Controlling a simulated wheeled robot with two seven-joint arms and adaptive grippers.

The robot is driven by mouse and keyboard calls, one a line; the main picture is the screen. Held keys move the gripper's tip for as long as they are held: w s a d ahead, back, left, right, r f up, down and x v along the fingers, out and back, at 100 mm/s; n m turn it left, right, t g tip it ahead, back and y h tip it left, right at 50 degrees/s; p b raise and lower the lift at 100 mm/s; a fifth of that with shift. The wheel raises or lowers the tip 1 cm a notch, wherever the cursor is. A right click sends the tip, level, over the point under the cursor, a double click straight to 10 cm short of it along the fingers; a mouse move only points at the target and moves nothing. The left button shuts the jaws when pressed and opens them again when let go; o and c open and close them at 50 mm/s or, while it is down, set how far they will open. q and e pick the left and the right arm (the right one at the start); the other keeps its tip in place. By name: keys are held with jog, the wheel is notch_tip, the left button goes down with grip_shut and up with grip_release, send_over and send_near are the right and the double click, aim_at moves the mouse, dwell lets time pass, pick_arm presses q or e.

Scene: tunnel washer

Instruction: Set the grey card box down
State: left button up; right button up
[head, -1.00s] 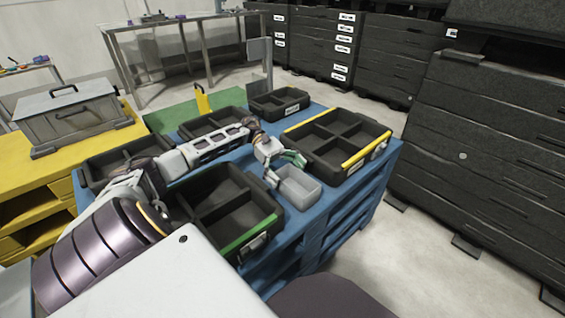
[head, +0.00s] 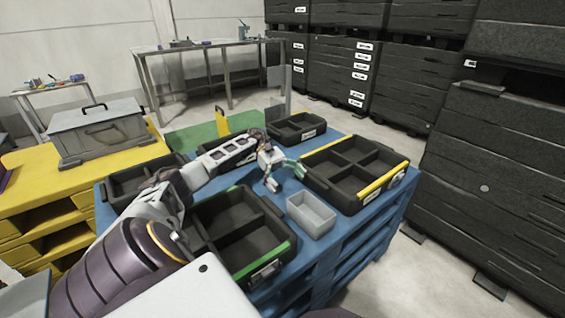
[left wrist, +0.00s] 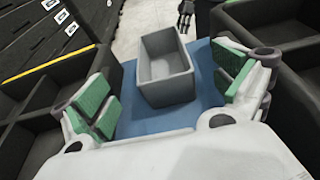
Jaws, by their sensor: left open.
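The grey card box (head: 311,222), an open-topped tray, stands upright on the blue pallet top (head: 292,246), between the green-edged bin and the yellow-edged bin. It also shows in the left wrist view (left wrist: 168,88), with blue surface around its near end. My left gripper (head: 284,179) is open and empty, behind the box and apart from it in the head view. In the left wrist view its green-padded fingers (left wrist: 166,95) are spread wide, one to each side of the box. A small dark shape at the top of that view may be my right gripper; its jaws are unclear.
A green-edged divided bin (head: 270,264) stands left of the box and a yellow-edged one (head: 383,186) to the right. More black bins stand behind. A yellow pallet (head: 40,196) carries a lidded grey case (head: 100,132). Black crate stacks (head: 490,150) line the right; floor lies between.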

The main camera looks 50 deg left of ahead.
pick_arm(q)
jog(key=shift+v, duration=1.8)
